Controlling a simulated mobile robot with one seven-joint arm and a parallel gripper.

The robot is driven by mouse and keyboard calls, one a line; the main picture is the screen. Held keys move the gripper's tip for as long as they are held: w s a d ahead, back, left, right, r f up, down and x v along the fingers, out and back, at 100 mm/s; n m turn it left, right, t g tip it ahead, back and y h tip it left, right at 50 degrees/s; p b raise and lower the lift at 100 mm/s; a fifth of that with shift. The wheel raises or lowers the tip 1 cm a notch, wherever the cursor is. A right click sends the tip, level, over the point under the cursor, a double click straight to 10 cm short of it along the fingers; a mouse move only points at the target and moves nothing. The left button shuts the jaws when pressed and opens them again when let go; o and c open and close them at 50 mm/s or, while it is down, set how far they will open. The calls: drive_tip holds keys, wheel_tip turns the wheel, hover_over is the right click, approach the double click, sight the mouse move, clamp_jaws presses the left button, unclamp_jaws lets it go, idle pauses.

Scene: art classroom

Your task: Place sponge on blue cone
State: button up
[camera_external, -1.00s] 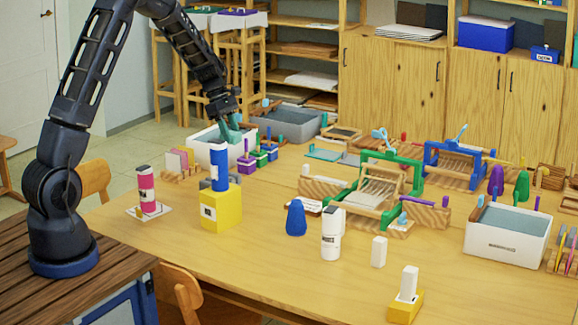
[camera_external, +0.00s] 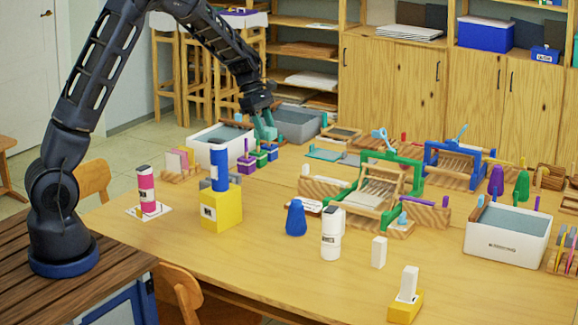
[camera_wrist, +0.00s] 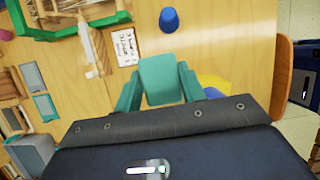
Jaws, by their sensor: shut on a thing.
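The blue cone (camera_external: 296,217) stands upright on the wooden table, right of the yellow block; its top is bare. It also shows in the wrist view (camera_wrist: 168,19) near the top. My gripper (camera_external: 265,129) is above the far part of the table, behind and left of the cone. In the wrist view, its teal fingers (camera_wrist: 158,88) are shut on a flat teal block, apparently the sponge (camera_wrist: 161,76). In the external view I cannot clearly separate the sponge from the fingers.
A yellow block (camera_external: 222,209) with a blue bottle (camera_external: 219,168) on top stands left of the cone. A white bottle (camera_external: 331,235) stands close on its right, and a green-framed loom (camera_external: 417,175) is behind right. White bin (camera_external: 205,134) is at the back left. The front table is fairly clear.

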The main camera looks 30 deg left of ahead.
wheel_tip(320, 180, up, 4)
hover_over(301, 202)
drive_tip(key=a, duration=0.2)
drive_tip(key=shift+m, duration=0.3)
wheel_tip(301, 202, down, 20)
drive_tip(key=shift+d, duration=0.15)
idle(0.3)
drive_tip(key=shift+f, duration=0.15)
drive_tip(key=o, duration=0.9)
drive_tip(key=shift+o, duration=0.2)
